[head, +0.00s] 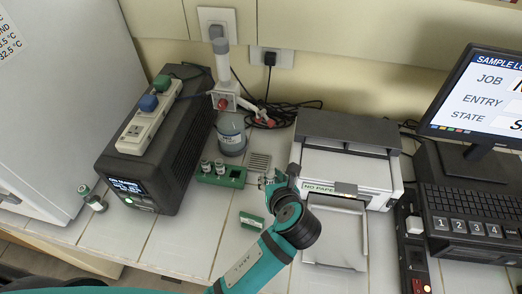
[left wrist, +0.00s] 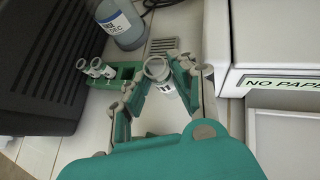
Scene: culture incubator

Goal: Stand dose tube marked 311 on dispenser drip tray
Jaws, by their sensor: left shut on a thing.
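My left gripper (left wrist: 163,84) is shut on a dose tube (left wrist: 158,70), a small white vial with an open round rim. Its marking is too small to read. In the head view the left gripper (head: 268,180) is between the green rack and the printer, and mostly hides the tube. The grey slotted drip tray (head: 259,161) lies just beyond the gripper; it also shows in the left wrist view (left wrist: 163,46). The dispenser bottle (head: 231,133) stands beside it, to the left. My right gripper is not in view.
A green rack (head: 236,182) holds two tubes (head: 212,167) left of the gripper. Another tube (head: 94,202) stands far left by a dark box (head: 165,150). The printer (head: 345,160) is close on the right. A small green block (head: 251,221) lies in front.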

